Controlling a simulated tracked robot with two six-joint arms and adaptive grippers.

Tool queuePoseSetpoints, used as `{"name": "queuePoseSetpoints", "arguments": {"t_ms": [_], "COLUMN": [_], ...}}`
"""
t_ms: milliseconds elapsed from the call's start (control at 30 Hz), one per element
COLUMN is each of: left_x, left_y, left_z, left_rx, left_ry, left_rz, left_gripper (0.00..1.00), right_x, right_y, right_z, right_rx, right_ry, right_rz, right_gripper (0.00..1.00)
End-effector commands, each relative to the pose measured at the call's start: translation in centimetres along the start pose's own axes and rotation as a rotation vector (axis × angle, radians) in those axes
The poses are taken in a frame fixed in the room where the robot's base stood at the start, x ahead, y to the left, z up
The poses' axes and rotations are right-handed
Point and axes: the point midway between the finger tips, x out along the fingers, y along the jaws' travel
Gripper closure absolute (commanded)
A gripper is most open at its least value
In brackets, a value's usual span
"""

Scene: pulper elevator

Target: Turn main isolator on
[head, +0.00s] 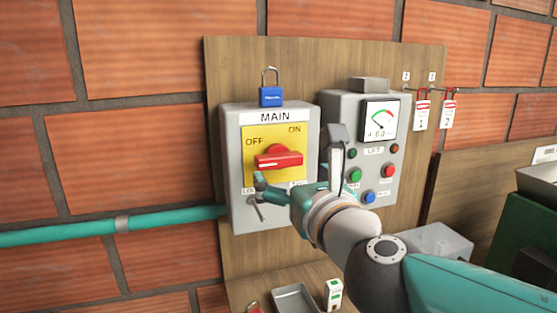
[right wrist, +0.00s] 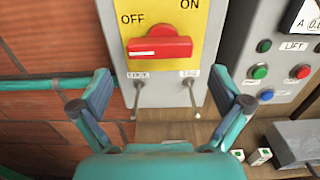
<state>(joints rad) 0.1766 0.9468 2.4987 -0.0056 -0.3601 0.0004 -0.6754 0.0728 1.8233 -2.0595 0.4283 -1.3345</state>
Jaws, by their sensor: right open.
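The main isolator (head: 228,150) is a grey box marked MAIN on a wooden backboard, with a yellow plate (head: 262,138) reading OFF upper left and ON upper right. Its red rotary handle (head: 280,160) lies about level; it also shows in the right wrist view (right wrist: 160,48), with a white mark at its left end, on the OFF side. My right gripper (head: 298,168) is open and empty in front of the box's lower part. In the right wrist view its fingers (right wrist: 161,90) stand either side below the handle, apparently not touching it. My left gripper is out of view.
A blue padlock (head: 271,96) sits at the isolator's top. Two metal pegs (right wrist: 190,96) project below the handle. A control box (head: 334,105) with a gauge and buttons stands close on the right. Tags (head: 421,115) hang further right. A teal pipe (head: 60,233) enters from the left.

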Motion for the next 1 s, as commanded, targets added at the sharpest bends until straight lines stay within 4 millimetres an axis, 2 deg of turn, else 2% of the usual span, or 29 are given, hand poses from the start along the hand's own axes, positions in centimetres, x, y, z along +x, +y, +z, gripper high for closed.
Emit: {"name": "queuePoseSetpoints", "arguments": {"t_ms": [100,300,500,767,867,1000], "left_x": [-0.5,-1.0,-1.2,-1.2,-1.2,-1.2], "left_y": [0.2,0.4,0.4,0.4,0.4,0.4], "left_z": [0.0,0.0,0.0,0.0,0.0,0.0], "left_rx": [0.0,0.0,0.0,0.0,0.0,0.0], "left_ry": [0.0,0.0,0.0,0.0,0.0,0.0], "left_rz": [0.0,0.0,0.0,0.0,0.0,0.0], "left_gripper": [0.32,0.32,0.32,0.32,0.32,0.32], "right_x": [2.6,5.5,6.7,6.8,6.8,6.8], "right_y": [0.0,0.0,0.0,-0.1,-0.1,-0.1], "right_z": [0.1,0.0,0.0,0.0,0.0,0.0], "right_rx": [-0.001,0.001,0.0,0.001,0.001,0.001], "right_ry": [0.003,0.002,0.001,0.0,0.0,0.0], "right_rz": [-0.002,-0.002,0.0,-0.001,-0.001,-0.001], "right_gripper": [0.0,0.0,0.0,0.0,0.13,0.37]}}
